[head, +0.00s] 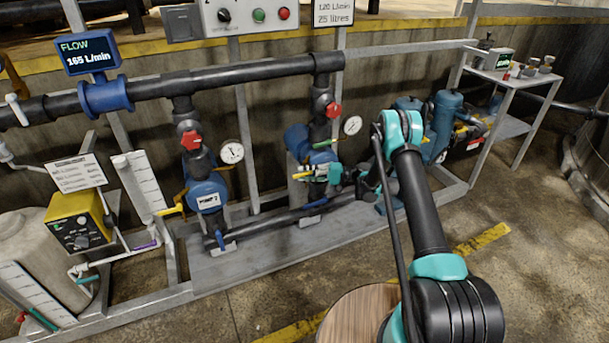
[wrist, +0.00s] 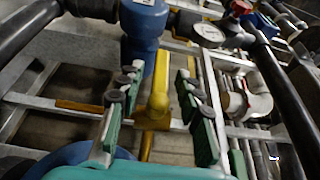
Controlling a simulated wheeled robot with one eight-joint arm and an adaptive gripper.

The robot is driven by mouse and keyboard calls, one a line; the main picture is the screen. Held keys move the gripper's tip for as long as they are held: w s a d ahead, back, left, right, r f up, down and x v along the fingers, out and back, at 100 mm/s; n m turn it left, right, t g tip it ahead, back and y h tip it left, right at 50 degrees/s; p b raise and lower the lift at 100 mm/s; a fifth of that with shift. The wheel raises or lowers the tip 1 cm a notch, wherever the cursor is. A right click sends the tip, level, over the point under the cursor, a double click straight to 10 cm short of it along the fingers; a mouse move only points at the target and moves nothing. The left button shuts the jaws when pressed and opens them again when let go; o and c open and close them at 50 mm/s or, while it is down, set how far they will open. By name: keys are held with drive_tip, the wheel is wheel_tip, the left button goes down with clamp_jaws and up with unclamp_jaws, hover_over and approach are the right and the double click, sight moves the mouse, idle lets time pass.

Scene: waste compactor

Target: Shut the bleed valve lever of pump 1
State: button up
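In the wrist view a yellow lever (wrist: 158,85) stands out below a blue pump body (wrist: 143,25). My gripper (wrist: 159,80) is open, with its green-padded fingers on both sides of the lever. A gap shows between the lever and each finger. In the head view my gripper (head: 318,172) is at the right-hand blue pump (head: 297,138), under a red valve handle (head: 334,110). The yellow lever there is small and partly hidden by my gripper. No label for this pump can be read.
The left blue pump (head: 207,193), with a label that seems to read PUMP 2, has its own yellow lever (head: 172,210). Pressure gauges (head: 353,125) stand beside the pumps. A dark pipe (head: 240,76) runs above. A steel side table (head: 515,75) stands at right; open floor lies in front.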

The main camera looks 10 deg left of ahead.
drive_tip(key=v, duration=1.1)
drive_tip(key=shift+d, duration=0.4)
drive_tip(key=shift+r, duration=0.1)
drive_tip(key=s+d+r+m+t+h, duration=0.1)
drive_tip(key=s+d+r+t+h, duration=0.15)
drive_tip(key=s+r+h, duration=0.35)
drive_tip(key=s+d+r+m+t+h, duration=0.25)
drive_tip(key=s+r, duration=0.25)
drive_tip(key=r, duration=0.3)
drive_tip(key=s+d+t+h, duration=0.1)
drive_tip(key=s+d+h, duration=0.3)
drive_tip(key=s+d, duration=0.5)
drive_tip(key=s+d+f+n+t+h, duration=0.1)
drive_tip(key=s+d+h, duration=0.4)
drive_tip(key=s+d, duration=0.5)
drive_tip(key=s+t, duration=0.1)
drive_tip(key=s, duration=0.8)
drive_tip(key=shift+s, duration=0.1)
